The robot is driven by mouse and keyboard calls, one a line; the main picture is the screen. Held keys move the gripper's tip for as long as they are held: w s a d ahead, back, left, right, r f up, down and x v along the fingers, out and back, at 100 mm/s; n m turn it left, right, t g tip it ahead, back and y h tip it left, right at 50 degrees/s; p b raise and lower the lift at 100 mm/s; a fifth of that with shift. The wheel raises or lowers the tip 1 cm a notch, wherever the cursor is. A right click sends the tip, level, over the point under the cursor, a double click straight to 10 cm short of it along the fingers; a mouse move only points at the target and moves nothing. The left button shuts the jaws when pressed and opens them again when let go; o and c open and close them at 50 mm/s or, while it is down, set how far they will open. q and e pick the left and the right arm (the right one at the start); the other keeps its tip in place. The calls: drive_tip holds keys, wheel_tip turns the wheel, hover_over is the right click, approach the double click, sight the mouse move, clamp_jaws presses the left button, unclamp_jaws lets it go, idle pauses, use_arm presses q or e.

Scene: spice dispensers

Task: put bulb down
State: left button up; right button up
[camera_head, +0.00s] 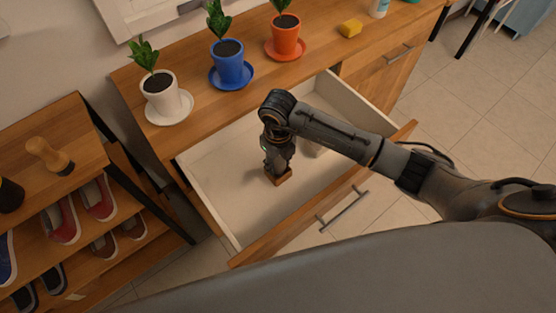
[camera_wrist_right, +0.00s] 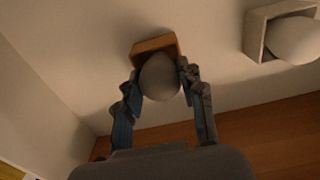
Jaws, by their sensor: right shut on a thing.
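My right gripper (camera_head: 279,168) reaches down into the open drawer (camera_head: 222,167). In the right wrist view its two fingers (camera_wrist_right: 160,85) are shut on a pale rounded bulb (camera_wrist_right: 160,78). A small orange-brown box (camera_wrist_right: 153,45) is right at the bulb's far end, and it also shows below the fingertips in the head view (camera_head: 285,180). I cannot tell whether the bulb sits in this box or just against it. The head view hides the bulb behind the gripper. My left gripper is not in view.
A pale box (camera_wrist_right: 254,36) with another white bulb (camera_wrist_right: 294,40) stands in the drawer to the right. The drawer's left part is bare.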

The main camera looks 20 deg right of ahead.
drive_tip(key=shift+f+b, duration=0.3)
drive_tip(key=shift+s+f, duration=0.3)
drive_tip(key=shift+f, duration=0.05)
drive_tip(key=o, duration=1.3)
drive_tip(key=shift+f, duration=0.1)
drive_tip(key=shift+c, duration=0.2)
drive_tip(key=shift+w, duration=0.2)
